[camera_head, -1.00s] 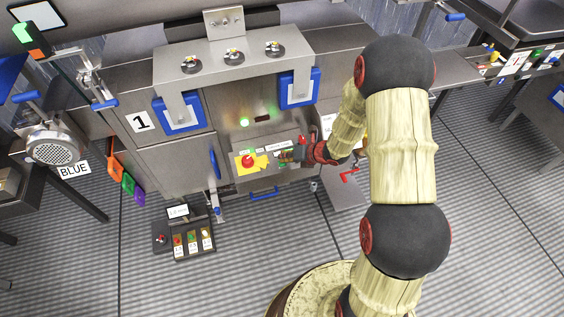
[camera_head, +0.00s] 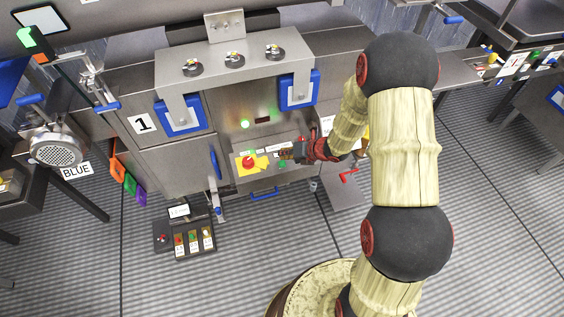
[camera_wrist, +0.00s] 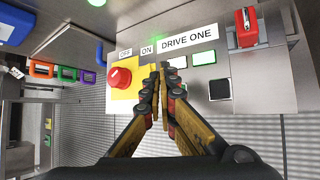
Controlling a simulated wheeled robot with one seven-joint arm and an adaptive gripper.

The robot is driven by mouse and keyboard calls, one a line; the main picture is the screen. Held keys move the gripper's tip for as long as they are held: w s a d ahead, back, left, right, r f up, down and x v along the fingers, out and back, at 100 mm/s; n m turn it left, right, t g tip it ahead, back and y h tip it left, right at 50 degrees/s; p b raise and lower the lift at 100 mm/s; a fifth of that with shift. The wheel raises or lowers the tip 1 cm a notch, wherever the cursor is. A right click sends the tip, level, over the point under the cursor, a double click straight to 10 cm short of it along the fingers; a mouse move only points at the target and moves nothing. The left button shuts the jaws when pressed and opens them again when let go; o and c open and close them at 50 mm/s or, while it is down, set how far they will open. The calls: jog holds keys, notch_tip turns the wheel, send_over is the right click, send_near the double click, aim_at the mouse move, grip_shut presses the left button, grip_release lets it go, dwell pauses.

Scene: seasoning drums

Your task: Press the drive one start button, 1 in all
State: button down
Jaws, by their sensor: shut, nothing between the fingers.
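The drive one panel (camera_head: 268,176) is on the front of the machine marked 1. In the wrist view it carries the labels OFF, ON and DRIVE ONE (camera_wrist: 187,39). A red mushroom button (camera_wrist: 119,78) on a yellow plate is at its left; it also shows in the head view (camera_head: 249,161). Small pale windows or buttons (camera_wrist: 203,58) sit below the DRIVE ONE label. A green button (camera_head: 282,164) shows just below my gripper (camera_head: 287,153). In the wrist view my gripper (camera_wrist: 160,70) is shut and empty, its tips over the panel below ON. Contact cannot be told; the tips hide what is behind them.
A red-handled switch (camera_wrist: 246,27) is on a box right of the panel. A blue handle (camera_head: 264,193) juts out below it. A small control box (camera_head: 184,240) with several buttons stands lower left. A green lamp (camera_head: 245,124) is lit above the panel. Open floor lies in front.

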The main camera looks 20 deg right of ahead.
aim_at(284, 162)
jog(key=shift+r+p, duration=1.3)
jog(key=shift+r, duration=0.8)
